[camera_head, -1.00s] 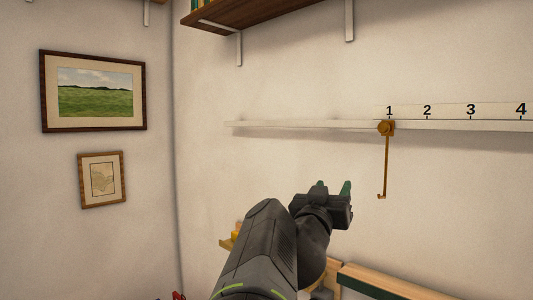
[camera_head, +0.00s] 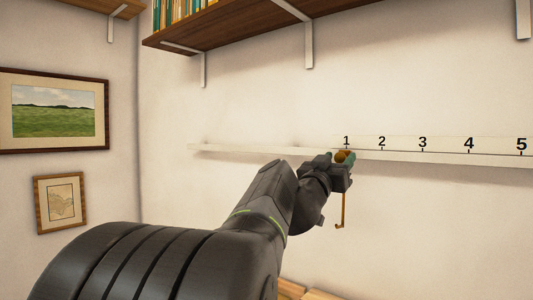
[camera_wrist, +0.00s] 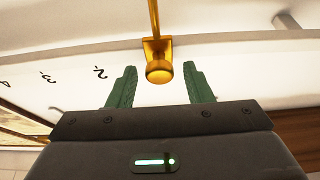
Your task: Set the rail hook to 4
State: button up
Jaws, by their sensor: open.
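The brass rail hook (camera_head: 343,212) hangs from the white rail (camera_head: 420,158) at the mark 1, its rod pointing down. Its round knob (camera_wrist: 159,71) shows in the wrist view, in front of a square brass plate. My gripper (camera_head: 343,158) is at the knob in the head view. In the wrist view my gripper (camera_wrist: 159,88) is open, with one green finger on each side of the knob and a gap to both. The number strip (camera_head: 440,143) above the rail shows 1 to 5, and the 4 stands well to the right of the hook.
A wooden shelf (camera_head: 230,25) with books and white brackets is above the rail. Two framed prints, a landscape (camera_head: 52,110) and a smaller map (camera_head: 60,203), hang on the left wall. The rail right of the hook is clear.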

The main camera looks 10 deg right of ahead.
jog(key=shift+x, duration=0.9)
jog(key=shift+c, duration=0.3)
